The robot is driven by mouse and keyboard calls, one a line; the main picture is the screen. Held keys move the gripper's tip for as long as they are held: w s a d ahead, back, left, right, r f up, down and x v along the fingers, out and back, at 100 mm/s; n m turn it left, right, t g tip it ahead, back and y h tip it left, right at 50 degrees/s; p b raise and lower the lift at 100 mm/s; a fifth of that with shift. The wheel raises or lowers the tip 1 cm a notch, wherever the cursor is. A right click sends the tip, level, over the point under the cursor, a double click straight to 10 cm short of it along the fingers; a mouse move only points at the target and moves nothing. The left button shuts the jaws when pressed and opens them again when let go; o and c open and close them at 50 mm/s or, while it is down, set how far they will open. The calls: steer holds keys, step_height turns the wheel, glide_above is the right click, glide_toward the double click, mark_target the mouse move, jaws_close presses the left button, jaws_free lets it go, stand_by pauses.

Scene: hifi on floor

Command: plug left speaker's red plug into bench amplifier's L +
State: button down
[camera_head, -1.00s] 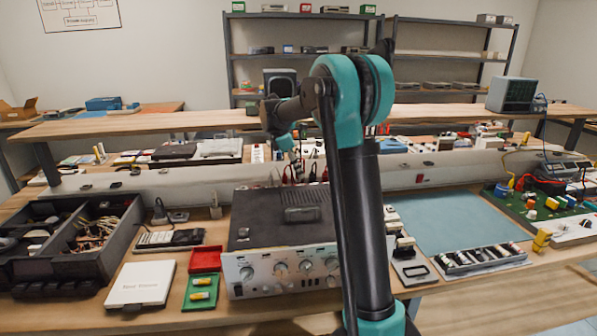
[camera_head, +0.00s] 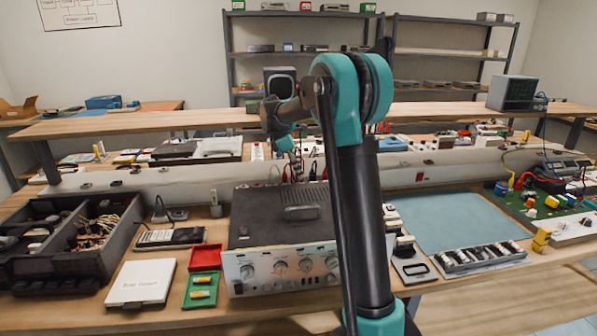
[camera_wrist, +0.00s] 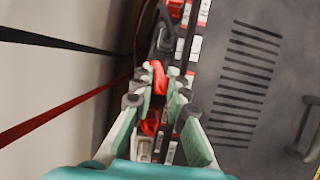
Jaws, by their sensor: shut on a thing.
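The bench amplifier (camera_head: 280,240) sits on the bench in front of me, its knobbed front towards me. The wrist view shows its dark vented top (camera_wrist: 255,85) at right and a row of red and white labelled connectors along its rear edge. My gripper (camera_wrist: 160,90) is shut on a red plug (camera_wrist: 158,78) right over that connector row. Whether the plug's tip is in a socket, and which one, I cannot tell. A black plug (camera_wrist: 165,38) is further up the row. In the head view my arm reaches behind the amplifier and the gripper's tips are too small to read.
A red cable (camera_wrist: 60,108) and a black cable (camera_wrist: 60,40) run off left in the wrist view. A pale trunking rail (camera_head: 110,183) crosses behind the amplifier. A tray of parts (camera_head: 75,240) is at left; a blue mat (camera_head: 450,218) lies at right.

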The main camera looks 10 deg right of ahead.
steer(key=shift+f, duration=0.55)
stand_by(2.2)
steer(key=c, duration=1.4)
jaws_free()
steer(key=shift+c, duration=0.2)
steer(key=shift+r, duration=0.1)
